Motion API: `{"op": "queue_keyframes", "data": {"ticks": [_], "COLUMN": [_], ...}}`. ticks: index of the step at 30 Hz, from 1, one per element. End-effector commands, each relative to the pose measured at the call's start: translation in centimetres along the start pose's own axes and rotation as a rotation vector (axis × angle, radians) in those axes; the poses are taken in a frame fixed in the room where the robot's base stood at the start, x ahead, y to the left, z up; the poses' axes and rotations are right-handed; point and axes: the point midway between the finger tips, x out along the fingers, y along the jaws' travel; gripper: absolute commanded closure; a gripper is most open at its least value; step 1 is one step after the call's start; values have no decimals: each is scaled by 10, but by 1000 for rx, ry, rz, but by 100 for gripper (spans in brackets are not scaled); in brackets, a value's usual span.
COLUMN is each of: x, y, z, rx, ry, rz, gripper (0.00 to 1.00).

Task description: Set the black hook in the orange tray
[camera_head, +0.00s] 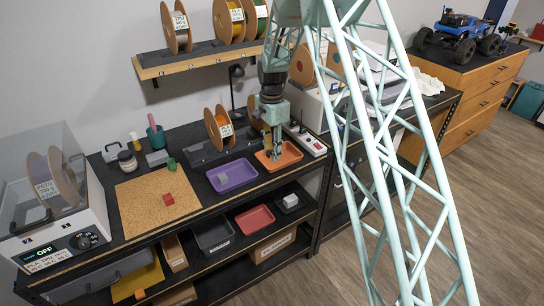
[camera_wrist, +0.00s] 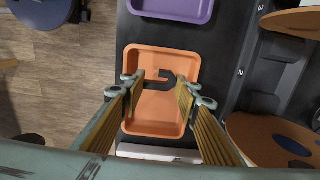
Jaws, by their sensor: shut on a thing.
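The orange tray (camera_head: 291,159) sits on the dark bench top, right of the purple tray. In the wrist view the orange tray (camera_wrist: 152,127) lies below my gripper (camera_wrist: 162,86). My gripper (camera_head: 274,156) points down over the tray in the head view. The black hook (camera_wrist: 160,84) is between the fingertips, and the jaws are shut on it. Its curved end shows against the orange tray floor. I cannot tell how high it is above the tray floor. In the head view the hook is too small to make out.
The purple tray (camera_head: 232,176) stands left of the orange one. A power strip (camera_head: 305,140) lies close on the right. A brown spool (camera_head: 219,127) stands behind the trays.

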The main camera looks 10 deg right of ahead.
Motion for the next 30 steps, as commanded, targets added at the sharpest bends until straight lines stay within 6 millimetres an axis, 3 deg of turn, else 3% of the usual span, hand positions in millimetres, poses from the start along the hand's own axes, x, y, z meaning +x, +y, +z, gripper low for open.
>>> {"op": "queue_keyframes", "data": {"ticks": [9, 24, 26, 30], "x": [27, 32, 31, 31], "y": [0, 0, 0, 0], "z": [0, 0, 0, 0], "rx": [0, 0, 0, 0], "ry": [0, 0, 0, 0], "rz": [0, 0, 0, 0], "gripper": [77, 77, 67, 66]}}
